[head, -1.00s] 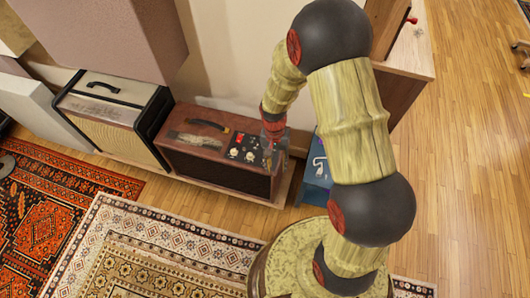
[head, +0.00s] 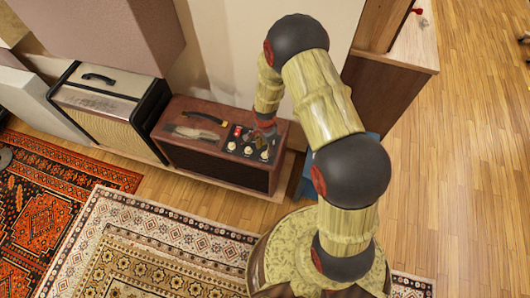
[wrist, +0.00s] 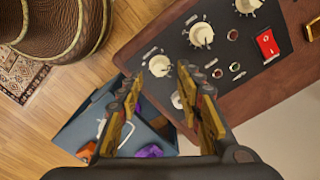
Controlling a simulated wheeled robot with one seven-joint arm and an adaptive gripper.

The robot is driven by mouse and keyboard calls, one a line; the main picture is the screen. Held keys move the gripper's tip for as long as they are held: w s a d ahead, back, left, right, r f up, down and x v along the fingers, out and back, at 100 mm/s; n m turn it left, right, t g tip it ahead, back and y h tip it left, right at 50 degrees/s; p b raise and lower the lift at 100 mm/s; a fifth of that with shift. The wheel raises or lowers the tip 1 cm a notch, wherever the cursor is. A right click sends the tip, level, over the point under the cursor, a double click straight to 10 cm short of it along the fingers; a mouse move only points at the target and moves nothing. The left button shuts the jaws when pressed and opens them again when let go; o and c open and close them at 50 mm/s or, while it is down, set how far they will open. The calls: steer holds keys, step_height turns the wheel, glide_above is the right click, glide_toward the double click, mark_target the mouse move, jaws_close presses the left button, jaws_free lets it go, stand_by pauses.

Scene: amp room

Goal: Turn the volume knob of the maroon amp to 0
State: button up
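Cream knobs show in the wrist view: the nearest knob (wrist: 160,66), a middle knob (wrist: 201,35) and a far knob (wrist: 248,5). Their labels are too small to read, so I cannot tell which is volume. My gripper (wrist: 163,92) is open and empty, with the nearest knob just beyond its fingertips. In the head view my gripper (head: 265,129) is over the panel, partly hidden by its own wrist. I see no contact with a knob.
A red switch (wrist: 267,44) and small jacks share the panel. A blue box (wrist: 75,130) with items is beside the amp. A cream-fronted amp (head: 110,115) stands at its left, a wooden cabinet (head: 385,90) at the right. Rugs cover the floor in front.

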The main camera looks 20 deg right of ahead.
mark_target(265, 153)
steer(key=shift+f+b, duration=0.5)
steer(key=shift+f, duration=1.45)
steer(key=shift+c, duration=0.3)
jaws_close()
